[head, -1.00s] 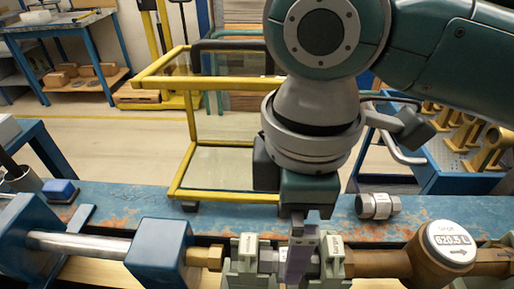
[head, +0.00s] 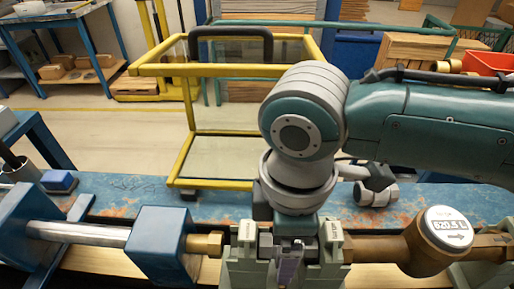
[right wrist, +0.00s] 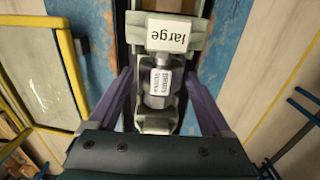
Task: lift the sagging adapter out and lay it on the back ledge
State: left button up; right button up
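The adapter (right wrist: 160,82) is a short grey metal fitting with a white label. It sits low between pale green supports (head: 332,240) in the pipe line; in the head view my gripper and the supports mostly hide it. My right gripper (right wrist: 160,100) reaches down over it, its purple fingers apart, one on each side with gaps to the adapter. One purple finger (head: 290,265) shows in front of the line in the head view. The back ledge (head: 435,195) is the worn blue strip behind the line. My left gripper is not in view.
A silver fitting (head: 377,192) lies on the ledge behind my right wrist. A brass meter (head: 430,240) stands right of the supports, and a blue clamp block (head: 160,245) left. A yellow-framed cart (head: 215,125) is behind the ledge. The ledge's left stretch is mostly clear.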

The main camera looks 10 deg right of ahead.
grip_shut()
dwell(0.5)
jog(key=shift+r, duration=0.15)
